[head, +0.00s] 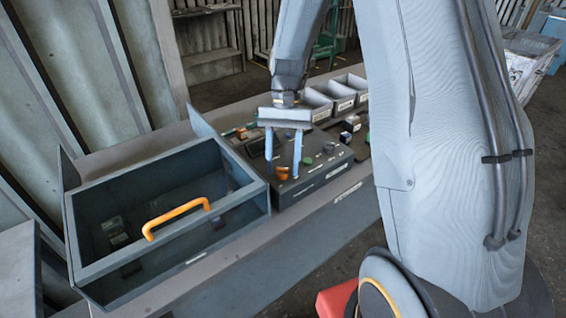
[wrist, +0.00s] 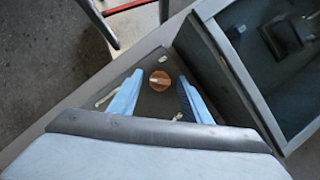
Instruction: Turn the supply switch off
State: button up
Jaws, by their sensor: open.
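A dark control box (head: 318,178) sits on the bench with a round copper-orange knob (head: 282,173) near its front left corner. This looks like the supply switch; its label is too small to read. My gripper (head: 282,168) points down over the box, its two blue fingers open and empty. In the wrist view the knob (wrist: 159,80) lies between the open fingers (wrist: 161,84), with a gap on each side. A pale line shows across the knob face. Whether the fingertips reach down to the knob's height is hard to tell.
A grey open-topped bin (head: 235,205) with an orange handle (head: 176,217) stands close on the left of the control box. Green buttons (head: 307,161) and other small controls share the panel. Grey trays (head: 350,84) stand behind. The bench's front edge (head: 345,205) is clear.

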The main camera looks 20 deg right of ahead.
jog(key=b+v, duration=0.2)
jog(key=v, duration=0.5)
jog(key=shift+r, duration=0.35)
jog(key=shift+d, duration=0.1)
